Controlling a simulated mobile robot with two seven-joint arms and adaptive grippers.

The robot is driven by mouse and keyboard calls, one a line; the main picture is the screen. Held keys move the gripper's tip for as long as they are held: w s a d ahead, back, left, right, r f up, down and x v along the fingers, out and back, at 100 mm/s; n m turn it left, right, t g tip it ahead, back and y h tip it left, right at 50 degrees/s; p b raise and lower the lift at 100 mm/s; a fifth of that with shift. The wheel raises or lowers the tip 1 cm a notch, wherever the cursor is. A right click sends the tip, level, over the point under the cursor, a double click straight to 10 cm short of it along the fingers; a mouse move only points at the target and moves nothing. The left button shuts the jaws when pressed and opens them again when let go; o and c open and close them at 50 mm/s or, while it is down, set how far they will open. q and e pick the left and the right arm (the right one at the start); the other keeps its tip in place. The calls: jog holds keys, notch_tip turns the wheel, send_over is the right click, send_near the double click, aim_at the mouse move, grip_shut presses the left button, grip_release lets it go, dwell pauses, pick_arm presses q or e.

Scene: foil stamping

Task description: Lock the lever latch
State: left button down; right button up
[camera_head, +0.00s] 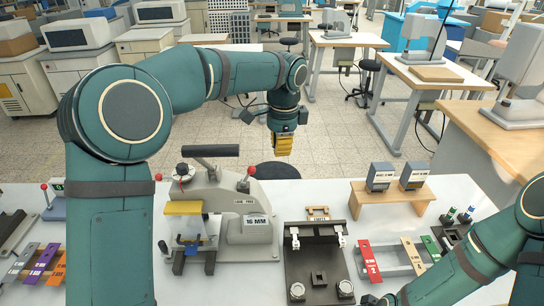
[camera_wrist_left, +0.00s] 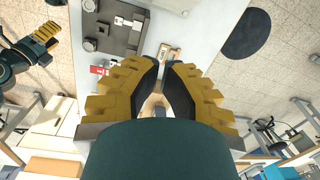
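The press (camera_head: 225,205) stands left of the table's middle, with a black handle (camera_head: 211,151) on top. A red-knobbed lever (camera_head: 250,172) stands upright on its right side, above a small label ending in FREE (camera_head: 244,202). I take this lever for the latch. My left gripper (camera_head: 283,145) points down beyond the table's far edge, behind and right of the lever, apart from it. In the left wrist view, its yellow fingers (camera_wrist_left: 160,65) show a narrow gap with nothing held. My right gripper (camera_wrist_left: 46,32) shows at the upper left there; its finger gap is unclear.
A dark fixture (camera_head: 318,262) stands right of the press. A wooden stand (camera_head: 392,197) with two grey blocks is behind it. Coloured strips lie in a rack (camera_head: 395,258) at right, near my right arm. More strips (camera_head: 40,262) lie at left. A stool seat (camera_head: 277,170) is behind the table.

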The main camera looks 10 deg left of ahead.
aim_at(248, 175)
pick_arm(q)
jog(key=s+a+f, duration=0.1)
jog(key=a+f, duration=0.2)
jog(key=f, duration=0.4)
jog(key=shift+a+f, duration=0.35)
jog(key=shift+a, duration=0.05)
jog(key=shift+s+a+r, duration=0.1)
jog(key=shift+s, duration=0.05)
jog(key=shift+a+r+h, duration=0.15)
jog(key=shift+h, duration=0.25)
